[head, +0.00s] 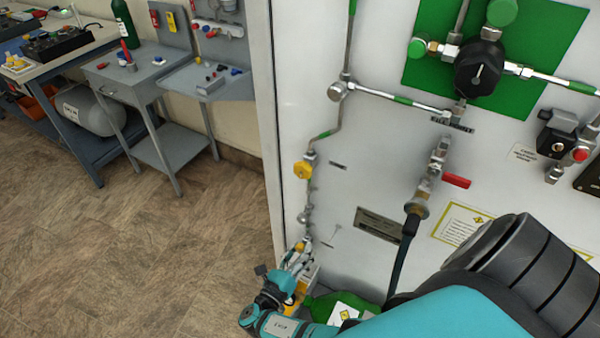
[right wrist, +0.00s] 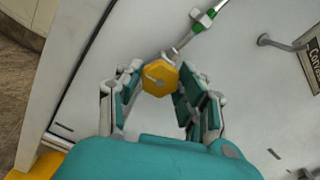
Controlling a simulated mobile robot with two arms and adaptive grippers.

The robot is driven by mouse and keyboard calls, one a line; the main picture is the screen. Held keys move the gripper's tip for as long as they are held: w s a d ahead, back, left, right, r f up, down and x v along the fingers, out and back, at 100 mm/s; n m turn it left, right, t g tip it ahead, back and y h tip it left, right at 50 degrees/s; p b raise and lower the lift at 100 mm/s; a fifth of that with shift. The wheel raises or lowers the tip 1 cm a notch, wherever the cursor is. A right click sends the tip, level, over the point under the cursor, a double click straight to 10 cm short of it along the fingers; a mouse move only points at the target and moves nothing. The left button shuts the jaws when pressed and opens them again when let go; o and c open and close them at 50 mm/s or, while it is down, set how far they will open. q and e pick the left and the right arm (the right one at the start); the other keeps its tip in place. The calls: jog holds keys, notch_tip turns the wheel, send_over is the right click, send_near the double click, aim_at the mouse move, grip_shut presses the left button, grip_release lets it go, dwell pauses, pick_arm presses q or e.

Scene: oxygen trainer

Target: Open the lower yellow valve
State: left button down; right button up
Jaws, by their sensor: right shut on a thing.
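The lower yellow valve has a six-sided yellow knob (right wrist: 160,77), seen close up in the right wrist view on a thin pipe. My right gripper (right wrist: 157,88) has its fingers on both sides of this knob and is shut on it. In the head view my right gripper (head: 297,262) is low on the white panel, near its left edge. Its fingers and wrist hide most of the lower valve there; a bit of yellow (head: 299,247) shows above them. The upper yellow valve (head: 303,169) is higher on the same pipe line, untouched. My left gripper is not in view.
The white panel (head: 390,150) carries pipes, a black regulator (head: 478,66) on a green plate and a red-handled valve (head: 456,180). A green object (head: 345,303) is beside my right wrist. Grey tables (head: 125,75) stand at the left; the floor between is clear.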

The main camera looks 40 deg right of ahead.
jog(key=shift+d+r, duration=0.1)
jog(key=o, duration=1.1)
jog(key=shift+o, duration=0.2)
notch_tip(320, 180, up, 10)
